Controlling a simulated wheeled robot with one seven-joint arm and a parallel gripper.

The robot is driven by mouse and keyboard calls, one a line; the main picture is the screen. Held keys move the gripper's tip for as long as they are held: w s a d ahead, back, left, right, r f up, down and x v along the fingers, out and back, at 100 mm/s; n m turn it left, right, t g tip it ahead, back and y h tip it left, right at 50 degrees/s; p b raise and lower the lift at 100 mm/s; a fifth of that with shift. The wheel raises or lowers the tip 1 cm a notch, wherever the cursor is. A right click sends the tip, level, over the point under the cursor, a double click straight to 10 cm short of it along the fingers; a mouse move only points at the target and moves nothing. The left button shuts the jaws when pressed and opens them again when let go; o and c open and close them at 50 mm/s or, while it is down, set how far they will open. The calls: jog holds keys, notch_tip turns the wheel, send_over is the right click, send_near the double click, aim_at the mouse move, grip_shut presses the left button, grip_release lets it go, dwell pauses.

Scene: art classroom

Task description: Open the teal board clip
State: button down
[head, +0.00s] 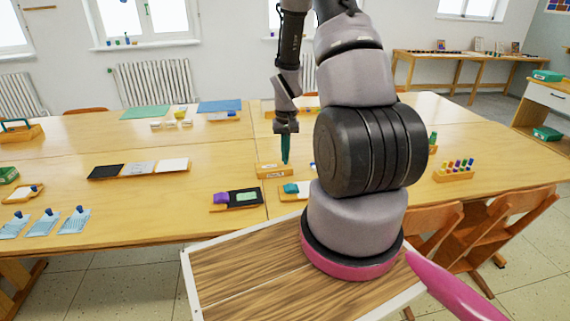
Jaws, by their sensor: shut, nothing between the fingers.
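A small teal piece (291,189), which looks like the teal board clip, lies on the table at the left end of a pale board, just left of my arm's base. My arm hides part of the board, and the clip is too small to tell its state. My gripper (285,160) points straight down behind the clip, apart from it. Its narrow dark-teal fingers look closed together and empty, over or just behind a small labelled wooden block (274,171).
A black board with a purple piece (222,197) lies left of the clip. A peg rack (455,171) stands at right. Dark, grey and white panels (139,169) lie at left. Wooden chairs (480,240) stand at the right front. Much of the table (150,215) is bare.

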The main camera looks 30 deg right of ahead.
aim_at(284, 189)
notch_tip(284, 189, down, 12)
jog(key=shift+a+f, duration=0.1)
jog(key=shift+f, duration=0.05)
jog(key=shift+w, duration=0.1)
dwell(0.4)
